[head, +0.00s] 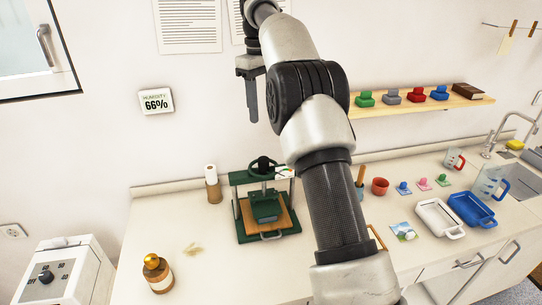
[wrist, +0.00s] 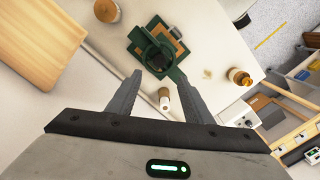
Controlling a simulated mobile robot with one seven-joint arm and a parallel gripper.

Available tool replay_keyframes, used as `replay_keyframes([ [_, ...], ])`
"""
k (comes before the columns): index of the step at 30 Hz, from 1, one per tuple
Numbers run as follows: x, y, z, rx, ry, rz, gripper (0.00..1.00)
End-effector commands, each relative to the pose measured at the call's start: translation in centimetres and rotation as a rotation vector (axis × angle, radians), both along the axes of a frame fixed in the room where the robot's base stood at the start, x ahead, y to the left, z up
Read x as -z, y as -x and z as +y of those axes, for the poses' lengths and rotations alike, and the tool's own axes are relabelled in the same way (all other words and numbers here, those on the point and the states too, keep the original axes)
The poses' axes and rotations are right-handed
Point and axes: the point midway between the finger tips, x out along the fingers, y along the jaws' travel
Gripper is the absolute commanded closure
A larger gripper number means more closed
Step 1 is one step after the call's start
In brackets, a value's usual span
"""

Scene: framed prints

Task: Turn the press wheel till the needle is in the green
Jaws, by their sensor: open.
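The green press (head: 240,208) stands on the counter, with a wooden bed and a dark green block between its posts. Its black wheel (head: 262,165) is on top; in the wrist view the wheel (wrist: 160,58) lies just beyond the fingertips. My gripper (head: 250,98) hangs high above the counter, near the wall and left of my arm. In the wrist view my gripper (wrist: 158,75) is open and empty, its fingers apart and touching nothing.
A brown bottle (head: 157,273) is at the front left. Right of my arm are a red pot (head: 380,187), a white tray (head: 438,218) and a blue tray (head: 470,210). A wooden shelf (head: 420,105) juts from the wall.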

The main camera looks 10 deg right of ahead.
Motion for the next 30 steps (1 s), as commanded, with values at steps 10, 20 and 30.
replay_keyframes([
  [10,-1.3,0.1,0.8,-0.447,-0.039,-0.033,0.54],
  [20,4.5,0.2,0.8,-0.447,-0.04,-0.031,0.54],
  [30,11.6,0.2,0.8,-0.446,-0.039,-0.031,0.54],
])
